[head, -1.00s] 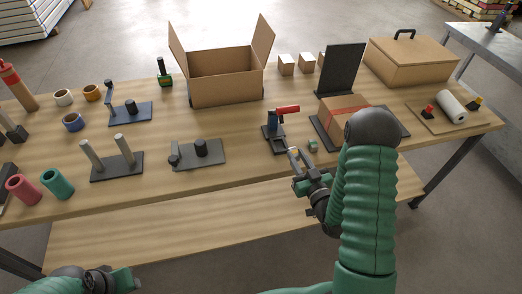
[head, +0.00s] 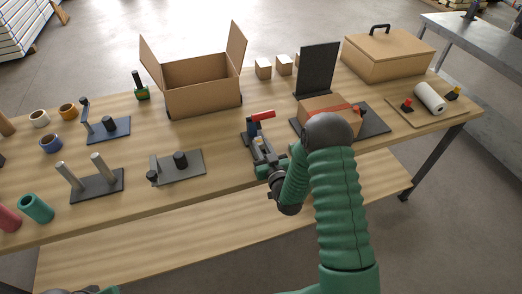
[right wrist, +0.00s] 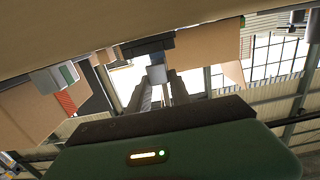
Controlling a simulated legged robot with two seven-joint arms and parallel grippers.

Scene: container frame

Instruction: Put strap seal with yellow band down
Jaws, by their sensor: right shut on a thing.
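My right gripper (head: 259,151) is low over the front of the table, just in front of a small tool with a red handle (head: 262,116). It is shut on a small grey block, the strap seal (right wrist: 157,74), held between the fingertips in the right wrist view. Its yellow band cannot be made out now. In the head view the seal is too small to tell from the fingers. Another small grey seal with a green band (right wrist: 66,75) shows left in the wrist view, apart from my fingers. Of my left arm only a sliver shows at the bottom left edge.
A carton with a red strap (head: 325,105) sits right of my gripper, by a dark upright panel (head: 317,70). A grey fixture (head: 182,166) stands to the left, an open box (head: 203,98) behind. Bare tabletop (head: 222,180) lies left of my gripper.

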